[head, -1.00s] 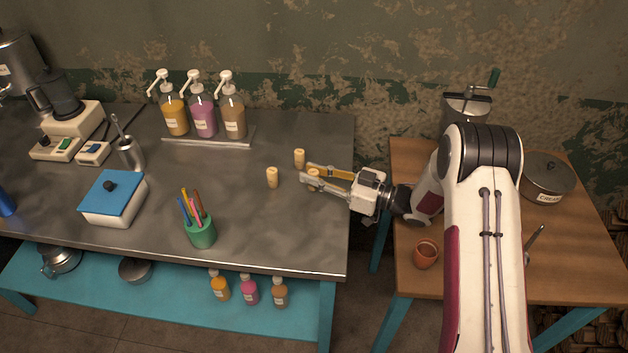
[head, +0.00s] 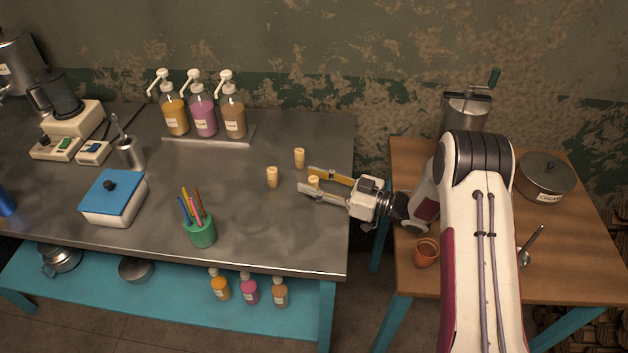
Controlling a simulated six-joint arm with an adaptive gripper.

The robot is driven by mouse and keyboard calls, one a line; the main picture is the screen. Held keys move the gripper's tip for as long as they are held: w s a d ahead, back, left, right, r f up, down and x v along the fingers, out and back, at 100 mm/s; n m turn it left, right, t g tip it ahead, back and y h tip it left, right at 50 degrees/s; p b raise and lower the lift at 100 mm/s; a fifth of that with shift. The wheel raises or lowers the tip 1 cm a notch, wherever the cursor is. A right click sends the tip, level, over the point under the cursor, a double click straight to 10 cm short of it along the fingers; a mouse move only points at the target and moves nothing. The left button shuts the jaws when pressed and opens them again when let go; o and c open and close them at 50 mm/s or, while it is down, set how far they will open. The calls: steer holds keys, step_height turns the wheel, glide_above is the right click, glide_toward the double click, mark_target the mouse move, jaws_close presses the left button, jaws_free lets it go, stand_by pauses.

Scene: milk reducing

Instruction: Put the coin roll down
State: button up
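Three small cream-coloured coin rolls stand upright near the right end of the grey metal table (head: 110,222). One coin roll (head: 272,177) is to the left, and another coin roll (head: 299,158) is behind my gripper. The third coin roll (head: 314,180) is between the fingers of my gripper (head: 305,180); its top shows and its lower part is hidden by the near finger. My gripper reaches in from the right, low over the table. Its fingers are spread wider than this roll, so it looks open around it.
A green cup of pens (head: 202,233) and a blue-lidded box (head: 113,200) stand to the left. Several pump bottles (head: 204,115) stand on a tray at the back. A wooden table (head: 408,282) to the right holds a small terracotta cup (head: 426,253) and a pot (head: 546,180).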

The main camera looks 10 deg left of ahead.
steer(key=shift+d+r, duration=0.1)
steer(key=shift+r, duration=0.1)
steer(key=v, duration=0.5)
step_height(320, 180, up, 5)
steer(key=shift+f, duration=0.1)
steer(key=shift+r, duration=1.1)
stand_by(0.3)
